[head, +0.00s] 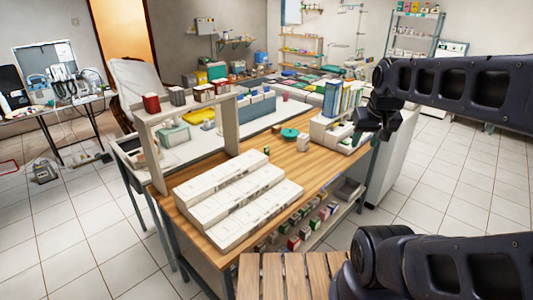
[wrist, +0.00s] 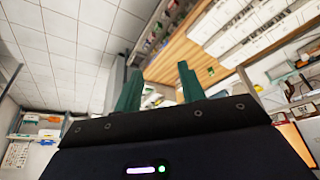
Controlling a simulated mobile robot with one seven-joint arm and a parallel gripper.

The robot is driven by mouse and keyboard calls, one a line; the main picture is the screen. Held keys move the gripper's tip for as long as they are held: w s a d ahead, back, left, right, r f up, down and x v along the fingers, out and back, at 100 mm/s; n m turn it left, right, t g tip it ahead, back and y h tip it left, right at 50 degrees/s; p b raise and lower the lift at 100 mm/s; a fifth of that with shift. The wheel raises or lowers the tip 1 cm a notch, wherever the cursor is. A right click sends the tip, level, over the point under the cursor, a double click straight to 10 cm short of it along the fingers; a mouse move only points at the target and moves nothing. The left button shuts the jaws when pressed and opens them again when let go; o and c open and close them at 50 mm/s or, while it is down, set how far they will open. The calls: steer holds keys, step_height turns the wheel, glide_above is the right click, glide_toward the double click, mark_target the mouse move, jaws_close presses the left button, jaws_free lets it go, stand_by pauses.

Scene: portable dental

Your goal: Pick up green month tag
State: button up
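A small green item (head: 266,150), which looks like the green month tag, is on the wooden tabletop (head: 310,168) behind the white stepped boxes. It is too small to read. In the wrist view, a small green piece (wrist: 211,70) on the wood is likely the same item, just beyond the right-hand finger. My gripper (wrist: 158,85) is open, with its two green fingers apart and nothing seen between them. In the head view, my gripper (head: 366,128) hangs near the table's right end, beside the book rack, to the right of the tag and apart from it.
Long white boxes (head: 238,200) fill the table's front. A teal round dish (head: 290,133) and a small white container (head: 303,143) stand near the tag. A raised shelf (head: 185,103) is at left. Some wood around the tag is bare.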

steer(key=w+r+n, duration=0.3)
steer(key=w, duration=0.5)
steer(key=n+g+h, duration=0.1)
steer(key=n+h, duration=0.2)
steer(key=n, duration=2.1)
glide_above(266, 147)
steer(key=s+a, duration=0.1)
steer(key=a, duration=0.1)
step_height(266, 147, down, 32)
steer(key=x, duration=0.7)
steer(key=s+x, duration=0.1)
steer(key=x, duration=0.2)
steer(key=shift+d+f, duration=0.15)
steer(key=shift+f, duration=0.1)
jaws_close()
